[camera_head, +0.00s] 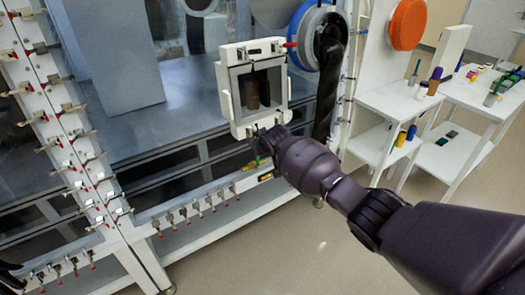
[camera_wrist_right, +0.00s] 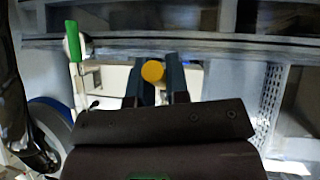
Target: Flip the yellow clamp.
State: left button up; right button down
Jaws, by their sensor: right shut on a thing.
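My right gripper (camera_head: 264,139) reaches in from the right, at the lower edge of the small white-framed door (camera_head: 240,104) on the glovebox front. In the right wrist view its two dark fingers (camera_wrist_right: 153,80) are shut on the round yellow end of the yellow clamp (camera_wrist_right: 152,71). The rest of the clamp is hidden behind the fingers and gripper body. In the head view the gripper covers the clamp. A green handle (camera_wrist_right: 73,42) stands upright to the left of the fingers, apart from them. My left gripper is not seen.
A blue-ringed glove port (camera_head: 309,38) with a hanging black glove is right of the door. An orange disc (camera_head: 407,24) is further right. White shelves (camera_head: 390,103) with small items stand at the right. Red-tipped clamps line the left post and lower rail. Floor at bottom centre is clear.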

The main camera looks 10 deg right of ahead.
jog(key=shift+r+g+p, duration=0.4)
jog(key=shift+g+p, duration=0.05)
jog(key=shift+g, duration=0.25)
jog(key=shift+s+r+g+h+p, duration=0.15)
jog(key=shift+g+h+p, duration=0.2)
jog(key=shift+g, duration=0.35)
jog(key=c, duration=1.1)
grip_release()
jog(key=shift+r, duration=0.15)
